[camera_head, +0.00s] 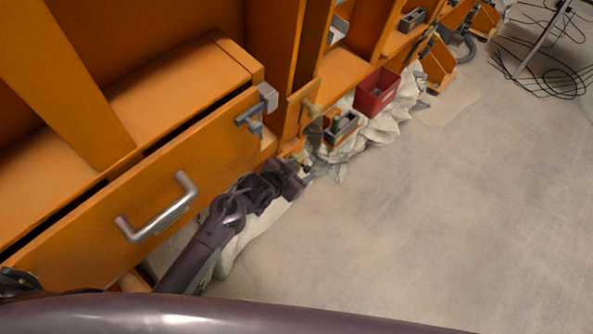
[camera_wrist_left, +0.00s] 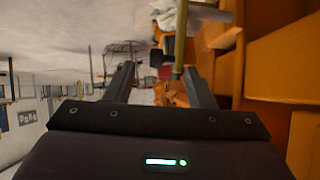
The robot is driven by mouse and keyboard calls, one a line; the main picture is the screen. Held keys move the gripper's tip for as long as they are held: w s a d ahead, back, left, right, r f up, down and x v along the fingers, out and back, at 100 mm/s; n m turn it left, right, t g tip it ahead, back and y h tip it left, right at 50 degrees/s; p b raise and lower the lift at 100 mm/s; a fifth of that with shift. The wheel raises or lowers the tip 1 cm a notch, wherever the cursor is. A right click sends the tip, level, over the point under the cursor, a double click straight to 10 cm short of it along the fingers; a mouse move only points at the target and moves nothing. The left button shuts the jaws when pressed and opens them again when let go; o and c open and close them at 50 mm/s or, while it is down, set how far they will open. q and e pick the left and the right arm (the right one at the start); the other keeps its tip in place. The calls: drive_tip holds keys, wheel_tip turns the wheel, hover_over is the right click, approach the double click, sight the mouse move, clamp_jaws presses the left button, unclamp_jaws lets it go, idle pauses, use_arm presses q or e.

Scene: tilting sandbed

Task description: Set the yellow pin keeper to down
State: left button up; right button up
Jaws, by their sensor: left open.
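A small dull-yellow fitting (camera_head: 312,107), which looks like the pin keeper, sits on the orange frame above and beyond my left gripper. Its exact setting is too small to tell. My left gripper (camera_head: 306,173) is low beside the orange frame, near the floor, with its tip close to a small tan part (camera_head: 301,157); I cannot tell if they touch. In the left wrist view my left gripper (camera_wrist_left: 160,88) is open, with nothing clearly held between its fingers. A yellow-olive bar (camera_wrist_left: 181,40) stands beyond the right-hand finger there. My right gripper is not in view.
An orange drawer-like front with a grey handle (camera_head: 158,212) and a grey latch (camera_head: 258,107) stands left of the gripper. A red box (camera_head: 376,92) and crumpled pale cloth (camera_head: 383,128) lie farther along the frame. The grey floor (camera_head: 430,220) at right is clear.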

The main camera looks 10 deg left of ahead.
use_arm(q)
drive_tip(key=shift+s+a+r, duration=0.2)
drive_tip(key=shift+s+r, duration=0.2)
drive_tip(key=shift+s, duration=0.1)
